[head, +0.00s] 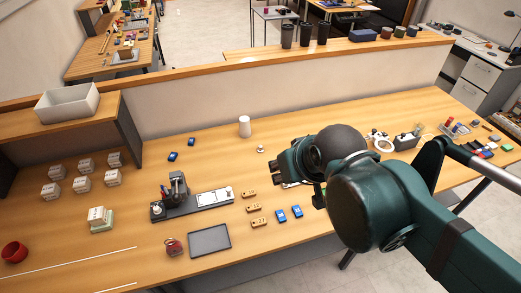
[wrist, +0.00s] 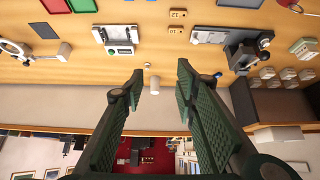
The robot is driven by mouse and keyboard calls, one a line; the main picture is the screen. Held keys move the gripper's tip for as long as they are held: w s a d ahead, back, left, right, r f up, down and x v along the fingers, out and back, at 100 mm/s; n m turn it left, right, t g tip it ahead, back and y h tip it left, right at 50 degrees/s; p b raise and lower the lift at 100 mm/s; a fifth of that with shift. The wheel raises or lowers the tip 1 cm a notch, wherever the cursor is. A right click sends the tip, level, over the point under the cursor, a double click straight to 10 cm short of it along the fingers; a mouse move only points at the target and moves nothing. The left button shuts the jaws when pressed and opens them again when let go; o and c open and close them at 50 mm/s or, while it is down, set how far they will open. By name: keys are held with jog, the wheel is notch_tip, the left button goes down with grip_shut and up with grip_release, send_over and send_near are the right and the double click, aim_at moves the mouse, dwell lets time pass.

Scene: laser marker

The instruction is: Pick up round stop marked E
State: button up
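No letter E can be read in either view, so I cannot tell which thing is the round stop. A small pale round piece (head: 260,149) stands on the table to the right of the white cylinder (head: 244,126). In the wrist view the small piece (wrist: 147,66) and the white cylinder (wrist: 155,86) show between my fingers, well beyond them. My gripper (wrist: 160,72) is open and empty, its two green padded fingers wide apart. In the head view my gripper (head: 303,168) is above the table, right of the small round piece, and partly hidden by my arm.
The laser marker (head: 180,190) stands left of centre, with a dark tray (head: 209,240) in front. Tan blocks (head: 253,208) and blue pieces (head: 281,215) lie near the middle. White boxes (head: 83,184) stand at left. A low partition (head: 190,106) closes the back.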

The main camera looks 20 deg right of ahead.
dwell(0.3)
jog(key=m+g+h+b, duration=0.3)
jog(key=m+g, duration=0.1)
jog(key=m, duration=0.5)
send_over(260, 148)
jog(key=s+a, duration=0.1)
jog(key=a, duration=0.1)
notch_tip(260, 148, down, 25)
jog(key=shift+s+d+r, duration=0.1)
jog(key=shift+s+r, duration=0.05)
jog(key=shift+r, duration=0.05)
jog(key=shift+x, duration=1.3)
